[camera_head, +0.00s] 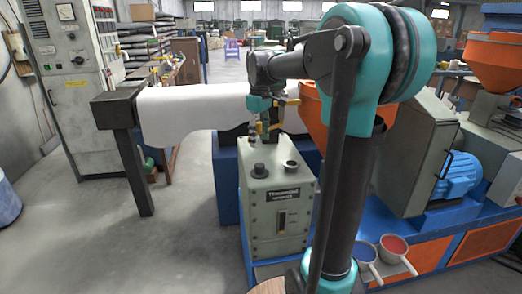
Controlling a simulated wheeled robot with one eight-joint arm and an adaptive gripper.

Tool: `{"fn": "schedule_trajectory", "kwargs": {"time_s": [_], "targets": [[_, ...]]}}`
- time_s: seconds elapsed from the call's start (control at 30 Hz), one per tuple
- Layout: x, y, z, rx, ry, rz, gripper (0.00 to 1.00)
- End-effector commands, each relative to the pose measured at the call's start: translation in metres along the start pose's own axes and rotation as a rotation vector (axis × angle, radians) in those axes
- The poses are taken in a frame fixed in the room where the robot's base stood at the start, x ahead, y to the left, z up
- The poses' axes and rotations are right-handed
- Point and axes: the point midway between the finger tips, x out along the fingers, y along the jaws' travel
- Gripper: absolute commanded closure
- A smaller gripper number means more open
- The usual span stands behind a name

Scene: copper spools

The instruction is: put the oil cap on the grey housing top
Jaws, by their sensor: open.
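The grey housing (277,212) stands upright below my gripper, with a dark nameplate and a narrow gauge slot on its front. On its top, to the left, sits a small dark knob-like piece (259,170), which looks like the oil cap. To the right on the same top is a dark round ring or neck (292,166) with a lighter middle. My gripper (263,140) hangs above the back of the housing top, pointing down. Its fingers are apart and I see nothing between them. It appears clear of both dark pieces.
A white roll (185,112) on a dark stand (128,140) is left of the housing. An orange hopper (312,112) is behind my arm. A blue pan (364,251) and a red pan (395,245) lie at lower right. The floor (150,240) at left is clear.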

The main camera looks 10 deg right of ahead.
Motion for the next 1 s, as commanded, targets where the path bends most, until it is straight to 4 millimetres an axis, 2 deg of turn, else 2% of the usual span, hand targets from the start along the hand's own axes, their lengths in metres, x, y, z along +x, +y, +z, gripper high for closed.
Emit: {"fn": "schedule_trajectory", "kwargs": {"time_s": [0.13,0.23,0.37,0.5,0.6,0.7,0.83,1.0], "targets": [[-0.002,-0.001,0.001,0.005,0.002,0.002,0.46],[0.013,-0.006,0.012,0.051,0.018,0.015,0.46],[0.062,-0.024,0.045,0.202,0.077,0.054,0.46],[0.127,-0.056,0.093,0.413,0.169,0.099,0.46],[0.167,-0.081,0.127,0.548,0.234,0.121,0.46],[0.199,-0.103,0.156,0.661,0.290,0.134,0.46],[0.223,-0.122,0.178,0.751,0.338,0.141,0.46],[0.230,-0.128,0.185,0.783,0.354,0.142,0.46]]}}
